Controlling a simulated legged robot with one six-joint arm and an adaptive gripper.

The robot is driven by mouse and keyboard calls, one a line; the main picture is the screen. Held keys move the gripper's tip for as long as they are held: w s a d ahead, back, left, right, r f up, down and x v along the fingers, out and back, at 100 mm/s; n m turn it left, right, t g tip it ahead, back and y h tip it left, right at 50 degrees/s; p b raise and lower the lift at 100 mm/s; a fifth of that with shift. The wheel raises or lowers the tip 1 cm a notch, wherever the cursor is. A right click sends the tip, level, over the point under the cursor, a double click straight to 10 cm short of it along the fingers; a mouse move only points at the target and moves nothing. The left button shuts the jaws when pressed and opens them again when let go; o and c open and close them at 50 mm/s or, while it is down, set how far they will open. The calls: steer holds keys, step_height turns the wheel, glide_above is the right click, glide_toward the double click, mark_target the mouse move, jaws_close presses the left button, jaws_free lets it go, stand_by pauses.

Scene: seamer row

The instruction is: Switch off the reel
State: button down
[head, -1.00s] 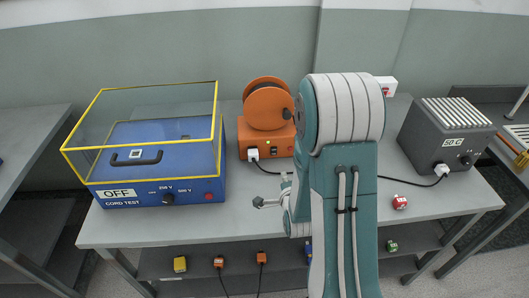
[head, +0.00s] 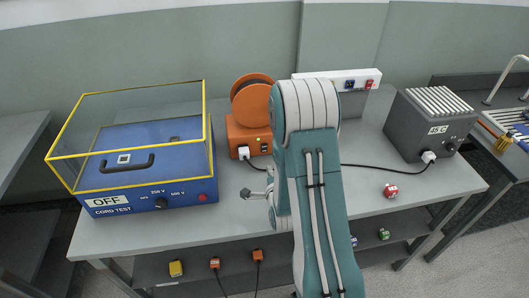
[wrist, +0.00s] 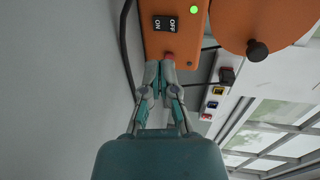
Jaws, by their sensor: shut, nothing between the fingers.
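The reel is an orange drum (head: 252,101) on an orange base (head: 240,133) at the back middle of the bench. In the wrist view the base's front panel (wrist: 153,42) fills the top centre. My gripper (wrist: 160,66) is shut and empty. In the head view my arm hides most of the gripper.
A blue cord tester (head: 150,193) reading OFF, with a yellow-edged clear cover, stands left. A grey heater (head: 420,135) reading 45 C stands right. A white socket strip (head: 362,76) is behind my arm. A red block (head: 390,190) lies at front right. A black cable crosses the bench.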

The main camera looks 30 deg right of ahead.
mark_target(264, 147)
steer(key=x, duration=0.6)
steer(key=r+x, duration=0.1)
steer(key=x, duration=0.2)
steer(key=shift+d, duration=0.3)
steer(key=shift+w+a, duration=0.1)
steer(key=shift+w, duration=0.3)
steer(key=shift+r, duration=0.1)
steer(key=shift+w+d+r, duration=0.1)
steer(key=shift+w+d, duration=0.1)
steer(key=shift+w, duration=0.15)
steer(key=shift+s, duration=0.1)
